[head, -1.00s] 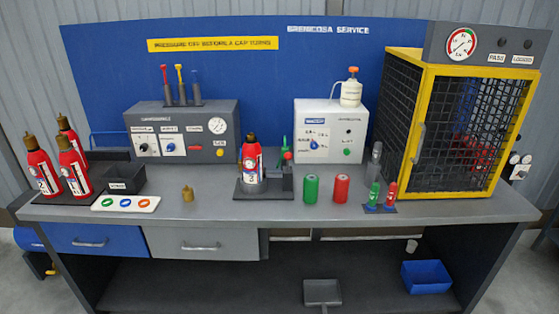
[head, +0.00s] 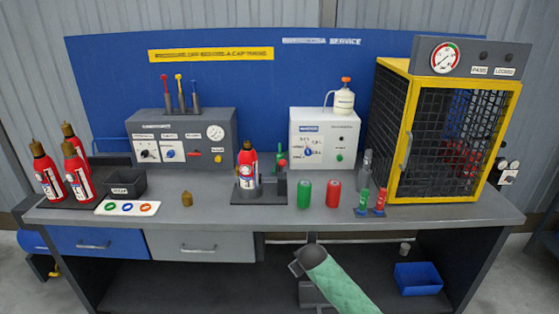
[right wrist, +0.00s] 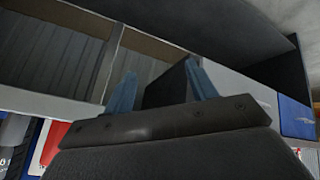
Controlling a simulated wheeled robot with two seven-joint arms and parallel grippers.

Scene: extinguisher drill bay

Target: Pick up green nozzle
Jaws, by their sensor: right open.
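The green nozzle (head: 364,200) stands upright on a small dark base on the bench top, right of the middle in the head view. A similar red nozzle (head: 380,200) stands just right of it. My right gripper (head: 296,267) is in front of the bench, below the top's front edge, to the left of and lower than the nozzle. In the right wrist view its two bluish fingers (right wrist: 163,88) are apart with nothing held between them. The green nozzle cannot be made out in the right wrist view. My left gripper is out of view.
A green can (head: 304,194) and a red can (head: 334,194) stand left of the nozzles. A grey bottle (head: 367,165) stands behind them. The yellow-framed mesh cage (head: 440,135) is close on the right. Bare bench top (head: 420,212) lies in front.

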